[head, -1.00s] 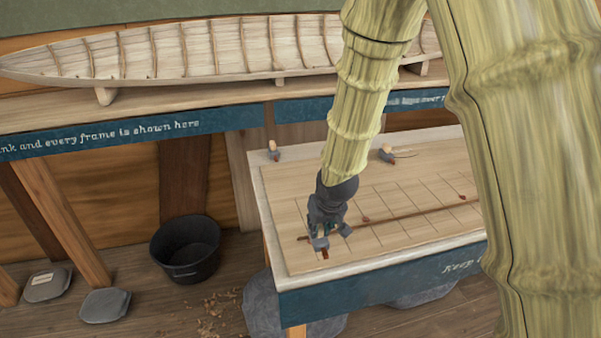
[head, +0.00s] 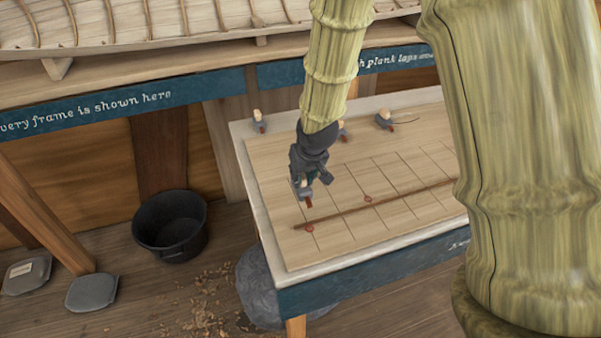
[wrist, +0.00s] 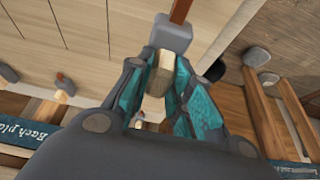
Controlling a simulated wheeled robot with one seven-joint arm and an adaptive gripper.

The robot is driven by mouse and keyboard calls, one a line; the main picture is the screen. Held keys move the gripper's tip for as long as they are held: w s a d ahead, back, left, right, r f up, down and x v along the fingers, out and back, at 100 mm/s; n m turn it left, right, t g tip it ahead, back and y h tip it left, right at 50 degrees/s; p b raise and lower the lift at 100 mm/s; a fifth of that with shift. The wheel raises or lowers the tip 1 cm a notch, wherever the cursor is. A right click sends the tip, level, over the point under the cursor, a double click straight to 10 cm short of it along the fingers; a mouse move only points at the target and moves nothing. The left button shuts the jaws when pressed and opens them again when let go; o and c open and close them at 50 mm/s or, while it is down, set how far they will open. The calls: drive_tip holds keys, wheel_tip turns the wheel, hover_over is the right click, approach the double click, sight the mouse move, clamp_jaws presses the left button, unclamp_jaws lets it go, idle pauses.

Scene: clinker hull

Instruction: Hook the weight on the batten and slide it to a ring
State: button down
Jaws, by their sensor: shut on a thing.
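My gripper (head: 303,185) is shut on a weight (wrist: 170,33), a grey block with a pale wooden grip between the teal pads. A red-brown hook-like strip (wrist: 181,9) sticks out from the block, and its tip also shows in the head view (head: 308,202). The dark brown batten (head: 400,201) lies across the ruled board. In the head view the strip's tip appears apart from the batten, just behind its left end; exact height cannot be told. One red ring (head: 309,229) is by the batten's left end, another (head: 367,198) farther right.
More weights with wooden knobs stand along the bench's back edge, one at left (head: 259,122), one at right (head: 384,120), one partly behind my gripper. A hull model (head: 190,22) lies on the shelf behind. A black bucket (head: 170,225) stands on the floor.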

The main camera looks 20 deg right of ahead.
sight(301, 192)
drive_tip(key=shift+b+x, duration=0.5)
drive_tip(key=shift+x, duration=0.7)
drive_tip(key=shift+s+f+b, duration=0.4)
drive_tip(key=shift+f+b, duration=0.4)
drive_tip(key=shift+s+b+x, duration=0.25)
drive_tip(key=shift+b+x, duration=0.55)
drive_tip(key=shift+x, duration=0.3)
drive_tip(key=shift+s+d+f, duration=0.1)
drive_tip(key=shift+f, duration=0.3)
drive_tip(key=shift+s, duration=0.15)
drive_tip(key=shift+f+b, duration=0.35)
drive_tip(key=shift+f, duration=0.15)
drive_tip(key=shift+s, duration=0.1)
drive_tip(key=shift+s, duration=0.6)
